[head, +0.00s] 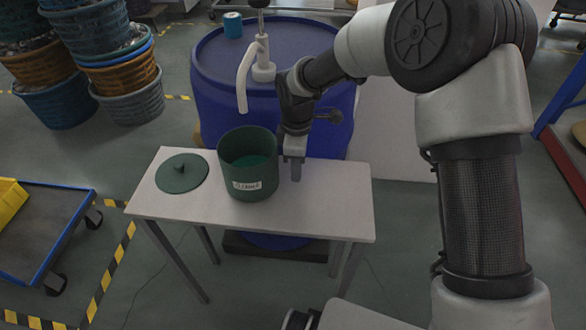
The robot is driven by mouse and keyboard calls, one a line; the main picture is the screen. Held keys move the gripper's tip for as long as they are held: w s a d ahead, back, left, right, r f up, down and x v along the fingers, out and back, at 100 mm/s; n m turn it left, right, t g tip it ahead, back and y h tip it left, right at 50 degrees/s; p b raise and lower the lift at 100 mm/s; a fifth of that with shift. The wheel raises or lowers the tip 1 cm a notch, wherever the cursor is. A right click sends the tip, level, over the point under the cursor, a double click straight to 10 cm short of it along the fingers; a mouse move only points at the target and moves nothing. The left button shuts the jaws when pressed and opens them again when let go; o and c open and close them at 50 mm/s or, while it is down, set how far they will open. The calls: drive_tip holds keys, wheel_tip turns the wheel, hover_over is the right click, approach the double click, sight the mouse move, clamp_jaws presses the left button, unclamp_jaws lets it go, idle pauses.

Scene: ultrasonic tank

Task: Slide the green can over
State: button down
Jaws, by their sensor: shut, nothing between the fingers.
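The green can (246,183) stands upright and open on a small white table, with a white label on its front. Its round green lid (182,173) with a small knob lies flat on the table to the left of it. My gripper (296,176) points down just to the right of the can, with its fingers together and empty. A narrow gap seems to show between the fingers and the can's wall. The fingertips are low, close to the tabletop.
The white table (330,205) has free room right of my gripper and in front of the can. A large blue drum (222,70) stands behind it, with a pump spout (244,80) hanging above the can. A blue cart (45,225) and stacked baskets (125,75) are on the left.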

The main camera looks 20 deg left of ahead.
wheel_tip(320, 180, up, 10)
drive_tip(key=p, duration=0.1)
drive_tip(key=shift+d, duration=0.35)
